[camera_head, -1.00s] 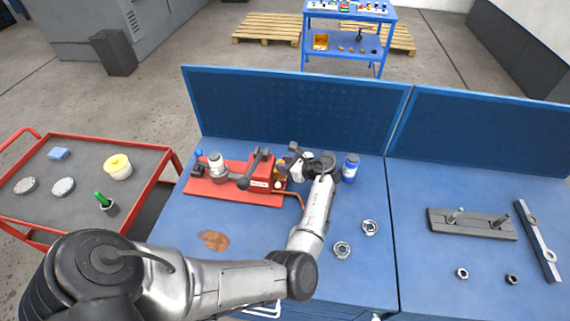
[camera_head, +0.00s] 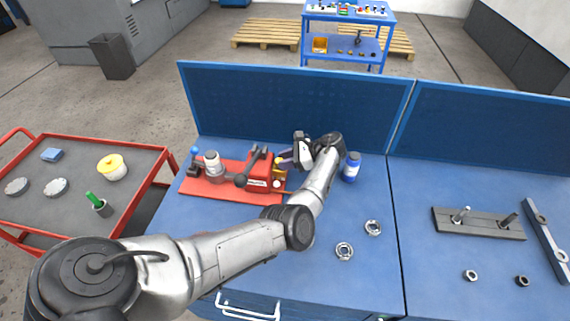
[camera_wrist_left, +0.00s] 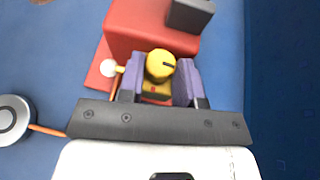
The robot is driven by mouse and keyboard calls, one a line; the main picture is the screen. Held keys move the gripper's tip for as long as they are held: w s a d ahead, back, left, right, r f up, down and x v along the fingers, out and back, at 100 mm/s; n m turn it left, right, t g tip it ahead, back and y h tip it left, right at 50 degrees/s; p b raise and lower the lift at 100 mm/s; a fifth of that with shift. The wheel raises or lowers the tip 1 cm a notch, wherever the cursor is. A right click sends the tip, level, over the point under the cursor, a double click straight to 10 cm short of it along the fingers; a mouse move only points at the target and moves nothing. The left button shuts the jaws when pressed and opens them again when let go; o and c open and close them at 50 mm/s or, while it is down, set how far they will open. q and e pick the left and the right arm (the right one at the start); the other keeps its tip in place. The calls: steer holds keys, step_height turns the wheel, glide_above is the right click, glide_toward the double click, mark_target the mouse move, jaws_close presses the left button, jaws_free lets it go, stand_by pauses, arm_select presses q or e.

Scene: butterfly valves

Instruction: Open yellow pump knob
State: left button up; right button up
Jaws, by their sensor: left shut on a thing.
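The red pump unit (camera_head: 228,183) lies on the blue workbench in the head view, with a dark lever on top. Its yellow knob (camera_wrist_left: 160,66) is round with a dark line on its face, and shows clearly in the left wrist view. My left gripper (camera_wrist_left: 158,78) is shut on the yellow knob, with one purple finger on each side of it. In the head view my left gripper (camera_head: 288,160) is at the right end of the red unit, and the knob is mostly hidden there. My right gripper is not in view.
A blue back panel (camera_head: 300,110) rises behind the bench. Metal ring nuts (camera_head: 344,251) lie at the front. A red cart (camera_head: 80,205) stands at left. The bench's front middle is fairly clear.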

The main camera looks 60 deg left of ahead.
arm_select(q)
steer(key=shift+a+n+h, duration=0.1)
steer(key=shift+n+h, duration=0.4)
steer(key=shift+h, duration=0.1)
steer(key=shift+g+b, duration=0.3)
steer(key=shift+r, duration=0.1)
steer(key=o, duration=0.9)
steer(key=shift+o, duration=0.2)
